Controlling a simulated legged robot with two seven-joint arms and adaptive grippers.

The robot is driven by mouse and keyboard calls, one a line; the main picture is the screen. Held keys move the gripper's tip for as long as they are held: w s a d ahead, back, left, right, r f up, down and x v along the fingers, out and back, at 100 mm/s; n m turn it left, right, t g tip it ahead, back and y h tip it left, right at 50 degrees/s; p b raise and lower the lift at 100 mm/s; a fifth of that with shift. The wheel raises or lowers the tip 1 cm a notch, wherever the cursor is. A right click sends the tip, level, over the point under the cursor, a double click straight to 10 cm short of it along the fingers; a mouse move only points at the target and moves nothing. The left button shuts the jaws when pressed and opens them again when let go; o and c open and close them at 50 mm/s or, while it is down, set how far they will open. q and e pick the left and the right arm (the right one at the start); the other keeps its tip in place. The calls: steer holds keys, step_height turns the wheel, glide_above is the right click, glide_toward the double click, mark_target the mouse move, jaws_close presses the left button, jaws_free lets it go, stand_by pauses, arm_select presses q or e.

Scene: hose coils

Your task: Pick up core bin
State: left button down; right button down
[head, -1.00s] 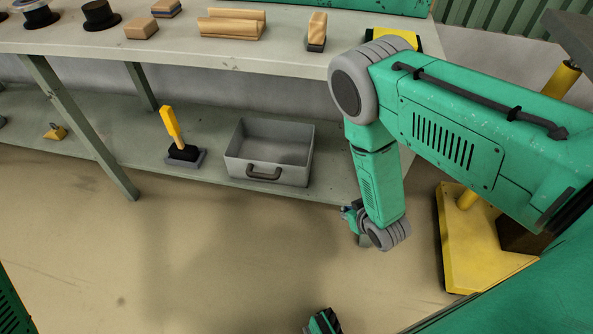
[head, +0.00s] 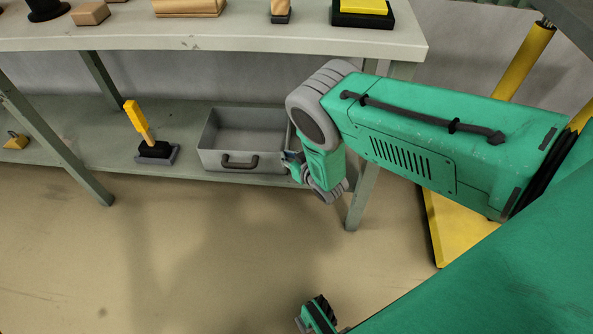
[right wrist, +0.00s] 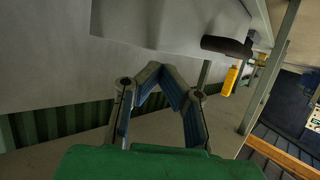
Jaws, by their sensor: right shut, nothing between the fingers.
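The core bin is a grey open-topped metal box (head: 228,161) with a dark front handle (head: 240,163). It sits upright on the lower shelf and looks empty. My right gripper (head: 291,159) is at the bin's right front corner in the head view; I cannot tell whether it touches. In the right wrist view its fingers (right wrist: 158,70) meet at the tips with nothing between them. A grey wall (right wrist: 180,25) and dark handle (right wrist: 227,47), which look like the bin's, are just beyond the fingertips. My left gripper is not seen.
A yellow-handled tool with a black base (head: 155,149) stands left of the bin on the lower shelf (head: 95,165). The bench top (head: 220,42) overhangs it, with wooden blocks on it. A table leg (head: 362,195) is right of my gripper. The floor in front is clear.

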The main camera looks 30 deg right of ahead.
steer(key=b+x, duration=0.2)
steer(key=x, duration=0.1)
steer(key=shift+s+a+f, duration=0.1)
steer(key=shift+a+f, duration=0.05)
steer(key=shift+f, duration=0.1)
